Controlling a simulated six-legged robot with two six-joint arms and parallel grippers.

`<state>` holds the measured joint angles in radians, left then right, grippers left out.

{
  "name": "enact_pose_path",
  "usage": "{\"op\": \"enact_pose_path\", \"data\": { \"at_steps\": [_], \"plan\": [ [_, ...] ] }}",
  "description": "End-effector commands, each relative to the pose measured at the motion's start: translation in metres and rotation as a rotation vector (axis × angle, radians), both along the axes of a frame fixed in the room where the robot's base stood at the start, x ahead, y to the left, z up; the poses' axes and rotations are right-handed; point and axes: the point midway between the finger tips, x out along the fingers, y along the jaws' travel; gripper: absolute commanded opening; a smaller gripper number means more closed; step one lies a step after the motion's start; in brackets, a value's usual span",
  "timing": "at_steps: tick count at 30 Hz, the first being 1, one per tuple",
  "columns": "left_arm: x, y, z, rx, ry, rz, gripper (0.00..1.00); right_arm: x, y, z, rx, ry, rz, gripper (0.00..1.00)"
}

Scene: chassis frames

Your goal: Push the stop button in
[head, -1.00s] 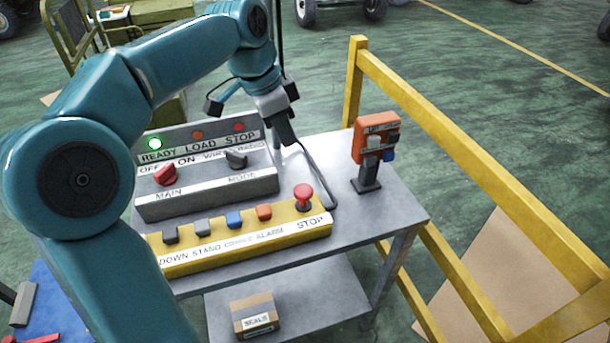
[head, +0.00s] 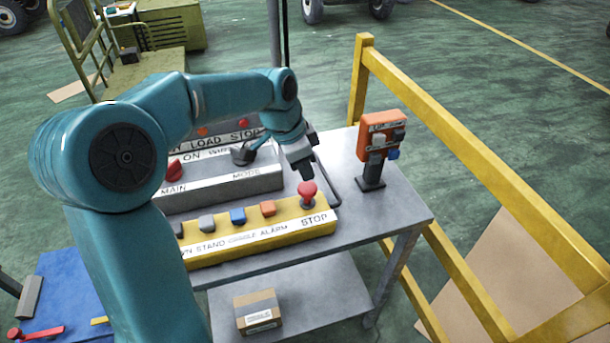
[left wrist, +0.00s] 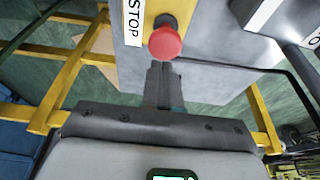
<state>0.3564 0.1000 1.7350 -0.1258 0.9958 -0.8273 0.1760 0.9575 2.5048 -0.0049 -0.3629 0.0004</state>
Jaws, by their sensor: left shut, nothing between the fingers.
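The stop button (head: 308,191) is a red mushroom head on a dark stem at the right end of the yellow button box (head: 200,250), next to the STOP label. It stands up from the box. My left gripper (head: 306,175) is shut and empty, its fingertips pointing down just above and behind the button. In the left wrist view the red button (left wrist: 165,40) lies just beyond the shut fingertips (left wrist: 164,66). I cannot tell whether they touch it. My right gripper is not in view.
A grey switch panel (head: 225,190) with red and dark knobs stands behind the box. An orange pendant (head: 380,140) stands on the table (head: 400,208) to the right. A yellow railing (head: 470,160) runs along the right side. A cardboard box (head: 258,312) sits on the lower shelf.

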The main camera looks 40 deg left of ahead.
Motion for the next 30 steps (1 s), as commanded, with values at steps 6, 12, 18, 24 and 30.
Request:
{"op": "enact_pose_path", "data": {
  "at_steps": [6, 12, 18, 24, 30],
  "plan": [
    [-0.001, 0.0, -0.022, -0.001, 0.001, 0.001, 0.0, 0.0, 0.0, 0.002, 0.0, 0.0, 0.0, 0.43],
    [0.0, 0.0, -0.026, 0.0, -0.001, 0.0, 0.0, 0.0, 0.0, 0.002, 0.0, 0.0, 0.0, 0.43],
    [0.0, 0.0, -0.026, 0.0, -0.001, 0.0, 0.0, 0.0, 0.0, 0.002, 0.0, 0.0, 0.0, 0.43],
    [0.0, 0.0, -0.047, 0.0, 0.0, 0.0, 0.0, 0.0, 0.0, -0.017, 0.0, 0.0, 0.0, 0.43],
    [-0.001, -0.001, -0.055, -0.002, 0.007, -0.001, 0.0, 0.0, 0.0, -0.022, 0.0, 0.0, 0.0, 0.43]
  ]
}}
